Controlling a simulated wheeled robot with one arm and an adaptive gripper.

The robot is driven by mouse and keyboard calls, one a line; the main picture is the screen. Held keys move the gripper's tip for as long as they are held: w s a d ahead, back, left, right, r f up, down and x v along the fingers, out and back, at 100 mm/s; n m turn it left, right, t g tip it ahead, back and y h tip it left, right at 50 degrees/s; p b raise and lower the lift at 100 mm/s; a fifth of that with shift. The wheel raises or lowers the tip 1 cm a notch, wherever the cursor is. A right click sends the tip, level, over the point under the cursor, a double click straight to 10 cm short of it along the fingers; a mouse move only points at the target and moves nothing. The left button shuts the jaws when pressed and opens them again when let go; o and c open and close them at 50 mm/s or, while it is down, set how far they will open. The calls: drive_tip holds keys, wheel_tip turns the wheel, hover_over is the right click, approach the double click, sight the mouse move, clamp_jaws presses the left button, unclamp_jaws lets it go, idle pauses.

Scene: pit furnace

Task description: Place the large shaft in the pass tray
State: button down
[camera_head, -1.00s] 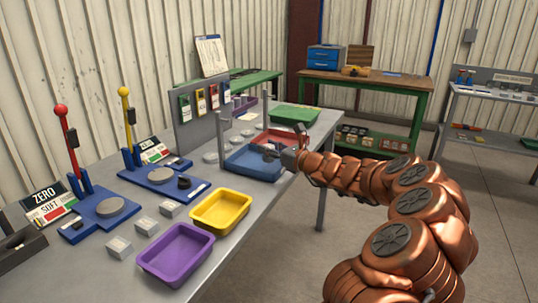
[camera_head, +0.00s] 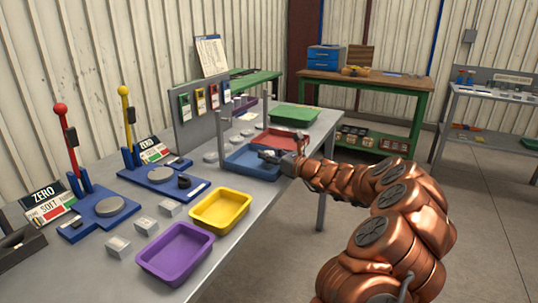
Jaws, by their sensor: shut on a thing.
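My gripper (camera_head: 284,158) is over the right side of the blue tray (camera_head: 240,171), close to the front edge of the bench. Its jaws are small in the view, and they are shut on a small grey piece (camera_head: 268,154), which looks like the large shaft. The piece is at the tray, but I cannot tell whether it touches the tray floor. A green tray (camera_head: 295,116) stands farther back and a red tray (camera_head: 268,138) stands just behind the blue one. I can read no label that marks the pass tray.
A yellow tray (camera_head: 221,211) and a purple tray (camera_head: 176,253) stand nearer on the bench. Two blue lever fixtures (camera_head: 105,212) (camera_head: 160,178) stand at the left. Several small grey blocks (camera_head: 146,225) lie between. An upright grey panel with coloured cards (camera_head: 199,96) stands behind.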

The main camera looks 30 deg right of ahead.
drive_tip(key=c, duration=0.7)
unclamp_jaws()
drive_tip(key=v, duration=1.2)
drive_tip(key=shift+r, duration=0.1)
